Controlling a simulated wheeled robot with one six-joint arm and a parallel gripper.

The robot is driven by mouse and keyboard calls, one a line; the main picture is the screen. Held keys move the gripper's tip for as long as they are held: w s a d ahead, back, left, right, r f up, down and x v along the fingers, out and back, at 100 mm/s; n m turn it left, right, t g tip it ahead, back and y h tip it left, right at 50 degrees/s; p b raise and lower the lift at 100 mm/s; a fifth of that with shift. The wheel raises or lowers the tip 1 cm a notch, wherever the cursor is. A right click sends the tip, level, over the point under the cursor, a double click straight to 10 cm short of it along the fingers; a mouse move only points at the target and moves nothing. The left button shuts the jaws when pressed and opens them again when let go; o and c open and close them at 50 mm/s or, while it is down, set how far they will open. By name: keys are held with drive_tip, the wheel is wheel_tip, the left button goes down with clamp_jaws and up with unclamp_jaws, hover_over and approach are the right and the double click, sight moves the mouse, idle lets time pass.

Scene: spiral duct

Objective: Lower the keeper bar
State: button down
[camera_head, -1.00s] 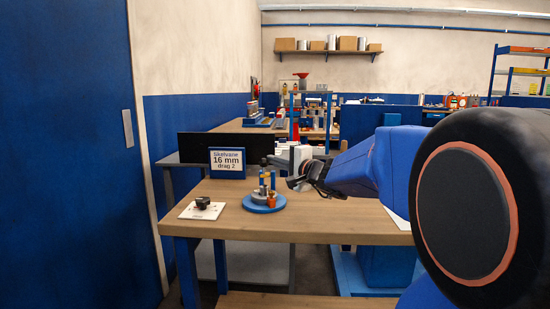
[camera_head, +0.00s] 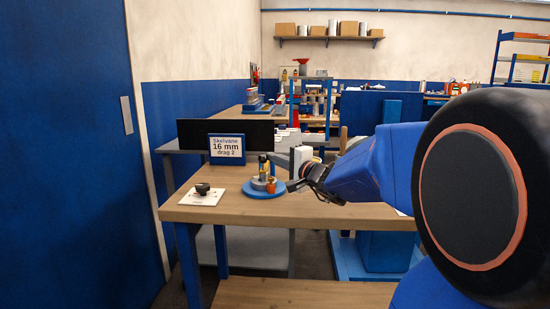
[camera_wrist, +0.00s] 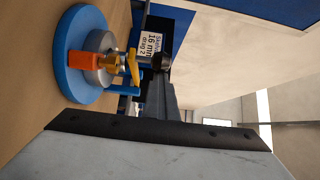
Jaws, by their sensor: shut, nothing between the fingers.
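A small fixture stands on a round blue base (camera_head: 250,191) on the wooden bench; the base also shows in the wrist view (camera_wrist: 72,80). On it are a grey metal cylinder (camera_wrist: 97,44), an orange block (camera_wrist: 82,64), a brass-coloured piece (camera_wrist: 112,62) and a yellow bar (camera_wrist: 134,68). The yellow bar may be the keeper bar; I cannot tell for sure. My gripper (camera_head: 292,186) is shut and empty, just right of the fixture in the head view. In the wrist view my gripper (camera_wrist: 162,64) lies beside the yellow bar, seemingly apart from it.
A white card (camera_head: 200,196) with a small dark part (camera_head: 203,188) lies left of the fixture. A sign (camera_head: 227,148) reading "Skelvane 16 mm drag 2" stands behind. The wooden bench (camera_head: 340,217) is clear in front. A dark panel (camera_head: 195,132) stands farther back.

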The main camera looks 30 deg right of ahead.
drive_tip(key=shift+a+f, duration=0.15)
drive_tip(key=shift+r, duration=0.25)
drive_tip(key=s+d+f, duration=0.1)
drive_tip(key=s+d, duration=0.1)
drive_tip(key=s+d+f, duration=0.1)
drive_tip(key=s+d, duration=0.1)
drive_tip(key=s+d+f, duration=0.1)
drive_tip(key=s+d, duration=0.1)
drive_tip(key=shift+d+f, duration=0.4)
idle(0.4)
